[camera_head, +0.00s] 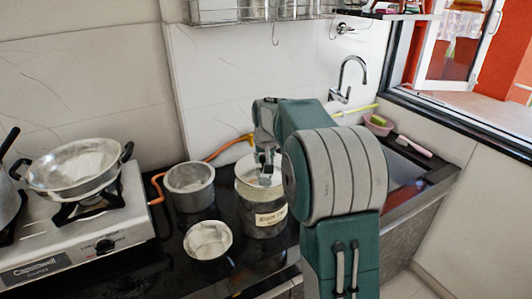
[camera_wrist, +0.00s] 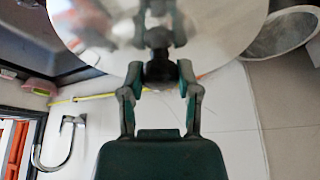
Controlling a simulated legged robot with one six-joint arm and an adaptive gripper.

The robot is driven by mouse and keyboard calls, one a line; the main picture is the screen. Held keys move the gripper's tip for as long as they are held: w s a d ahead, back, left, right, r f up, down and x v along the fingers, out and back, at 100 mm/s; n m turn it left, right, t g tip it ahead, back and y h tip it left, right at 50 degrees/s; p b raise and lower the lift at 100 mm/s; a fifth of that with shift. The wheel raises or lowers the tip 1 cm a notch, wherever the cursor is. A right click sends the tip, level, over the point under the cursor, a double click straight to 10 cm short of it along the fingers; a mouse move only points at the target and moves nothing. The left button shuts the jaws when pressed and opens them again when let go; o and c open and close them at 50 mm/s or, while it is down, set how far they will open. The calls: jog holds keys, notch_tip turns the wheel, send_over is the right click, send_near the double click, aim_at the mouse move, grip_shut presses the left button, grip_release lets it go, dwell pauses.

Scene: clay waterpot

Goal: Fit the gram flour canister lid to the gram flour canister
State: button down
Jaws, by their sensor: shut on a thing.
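The gram flour canister (camera_head: 256,205), a metal cylinder with a pale label, stands upright on the black counter. Its lid (camera_head: 247,171) is a shiny round disc at the canister's mouth, and it fills the top of the wrist view (camera_wrist: 215,30). My gripper (camera_head: 265,177) comes down over the lid, partly hidden by my arm in the head view. In the wrist view my gripper (camera_wrist: 160,75) is shut on the lid's dark knob. The lid is over the canister's top; I cannot tell whether it is seated or slightly above the rim.
A steel pot (camera_head: 190,192) stands close left of the canister, and a small metal bowl (camera_head: 208,240) sits in front of it. A stove (camera_head: 85,245) with a pan (camera_head: 75,170) is further left. The sink tap (camera_head: 350,75) is behind to the right. A wire rack hangs above.

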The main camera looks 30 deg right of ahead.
aim_at(261, 168)
jog(key=shift+a+f, duration=0.25)
jog(key=shift+a, duration=0.25)
jog(key=shift+a+f, duration=0.25)
jog(key=shift+a, duration=0.25)
jog(key=shift+a+f, duration=0.15)
jog(key=shift+f, duration=0.15)
jog(key=shift+d+f, duration=1.1)
jog(key=shift+f, duration=0.25)
jog(key=shift+a, duration=0.8)
jog(key=shift+d+f, duration=0.1)
jog(key=shift+d, duration=0.5)
jog(key=shift+a, duration=0.45)
